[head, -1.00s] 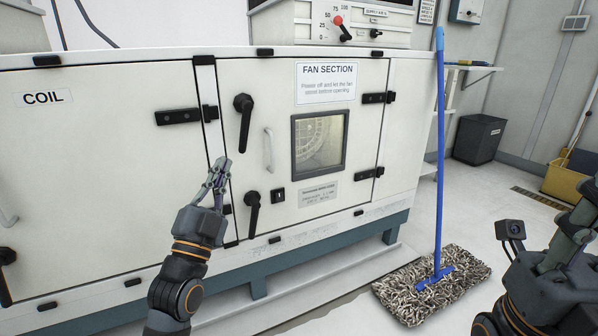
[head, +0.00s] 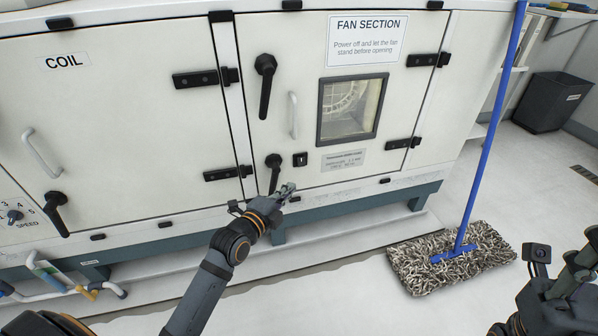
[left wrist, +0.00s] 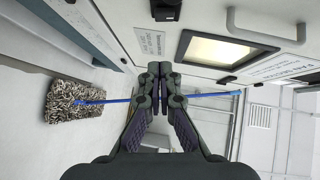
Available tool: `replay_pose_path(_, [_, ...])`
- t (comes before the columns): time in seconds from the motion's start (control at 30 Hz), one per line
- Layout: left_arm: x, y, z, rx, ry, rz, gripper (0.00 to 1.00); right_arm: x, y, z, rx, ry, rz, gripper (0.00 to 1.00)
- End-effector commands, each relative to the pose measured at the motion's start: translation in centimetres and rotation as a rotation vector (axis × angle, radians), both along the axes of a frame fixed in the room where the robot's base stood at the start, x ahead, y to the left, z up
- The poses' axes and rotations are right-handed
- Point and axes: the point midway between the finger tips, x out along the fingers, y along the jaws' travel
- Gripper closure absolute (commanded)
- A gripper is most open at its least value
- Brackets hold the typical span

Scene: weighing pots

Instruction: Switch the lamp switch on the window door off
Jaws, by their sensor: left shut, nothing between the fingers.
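The window door (head: 310,100), marked FAN SECTION, is shut on the pale cabinet. The lamp switch (head: 300,159) is a small black box low on this door, between the lower black lever and the rating plate. In the left wrist view the switch (left wrist: 165,9) shows cut off at the top edge. The window (head: 352,108) looks lit from inside. My left gripper (head: 287,190) is shut and empty, below and a little left of the switch and apart from it. Its fingertips (left wrist: 162,70) meet in the left wrist view. My right gripper (head: 582,262) is partly in view at the right edge.
Two black levers (head: 265,85) (head: 274,172) and a pale grab handle (head: 293,115) stick out from the door. A blue-handled mop (head: 452,257) stands right of the door. Pipes (head: 62,283) lie lower left.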

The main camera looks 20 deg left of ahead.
Motion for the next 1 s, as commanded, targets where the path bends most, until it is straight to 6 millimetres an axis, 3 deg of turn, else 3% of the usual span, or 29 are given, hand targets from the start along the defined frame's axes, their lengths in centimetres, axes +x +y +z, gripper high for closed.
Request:
replay_pose_path(0.37, [8.0,-1.7,-1.3,-0.004,-0.004,-0.001,1.0,0.1,0.1,-3.6,-0.002,-0.001,-0.021,0.66])
replay_pose_path(0.5, [9.7,-0.3,-1.8,0.002,-0.001,0.0,1.0,0.1,0.2,-4.6,-0.004,0.0,-0.028,0.66])
replay_pose_path(0.7, [10.9,0.5,-1.8,-0.001,-0.002,-0.001,1.0,0.2,0.2,-5.1,-0.006,0.0,-0.035,0.66])
replay_pose_path(1.0, [11.0,0.6,-1.8,-0.001,-0.001,-0.001,1.0,0.2,0.2,-5.0,-0.003,-0.001,-0.036,0.66])
